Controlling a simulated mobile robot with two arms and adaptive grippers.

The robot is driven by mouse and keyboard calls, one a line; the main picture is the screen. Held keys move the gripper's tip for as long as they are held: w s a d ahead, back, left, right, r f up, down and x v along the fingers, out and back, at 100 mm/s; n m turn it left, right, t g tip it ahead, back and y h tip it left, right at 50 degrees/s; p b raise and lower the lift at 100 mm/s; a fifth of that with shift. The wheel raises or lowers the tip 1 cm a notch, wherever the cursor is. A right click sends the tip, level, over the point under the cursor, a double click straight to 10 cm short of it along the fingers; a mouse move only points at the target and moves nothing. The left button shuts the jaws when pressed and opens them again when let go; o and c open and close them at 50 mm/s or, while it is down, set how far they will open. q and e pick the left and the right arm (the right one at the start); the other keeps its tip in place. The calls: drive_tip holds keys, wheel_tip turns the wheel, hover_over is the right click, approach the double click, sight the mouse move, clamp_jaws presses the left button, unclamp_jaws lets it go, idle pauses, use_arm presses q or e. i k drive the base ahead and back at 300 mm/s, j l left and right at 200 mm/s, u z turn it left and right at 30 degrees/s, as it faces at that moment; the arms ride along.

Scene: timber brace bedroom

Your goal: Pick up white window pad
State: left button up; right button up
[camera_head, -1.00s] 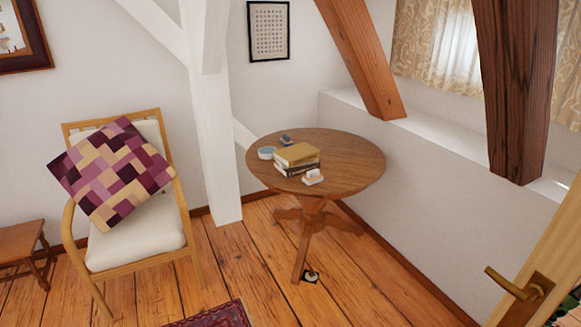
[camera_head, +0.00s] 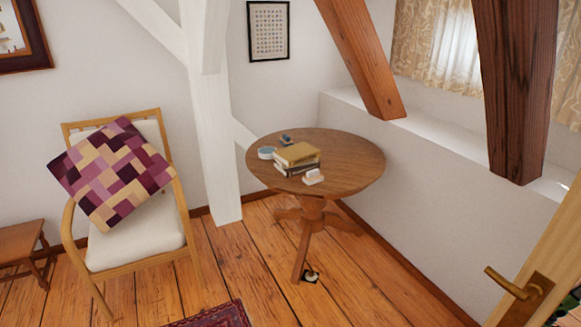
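No thing shows that I can clearly tell as the white window pad. A small whitish-pink item (camera_head: 313,177) lies on the round wooden table (camera_head: 350,165), in front of a short stack of books (camera_head: 297,157); what it is, I cannot tell. The pale window ledge (camera_head: 437,133) runs along the right wall below the curtained window (camera_head: 457,45); a beam hides part of it. A white seat cushion (camera_head: 137,241) is on the armchair. Neither of my grippers is in view.
A patchwork pillow (camera_head: 112,174) leans on the armchair (camera_head: 183,215). A light blue dish (camera_head: 266,153) is on the table. A dark beam (camera_head: 515,90) and a door with a handle (camera_head: 520,290) stand at right. Wooden floor (camera_head: 245,265) is open in front of the table.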

sight(313, 176)
drive_tip(key=i+j+z, duration=0.2)
drive_tip(key=i+j, duration=0.4)
drive_tip(key=i+j+z, duration=0.15)
drive_tip(key=i+j, duration=0.35)
drive_tip(key=j, duration=0.2)
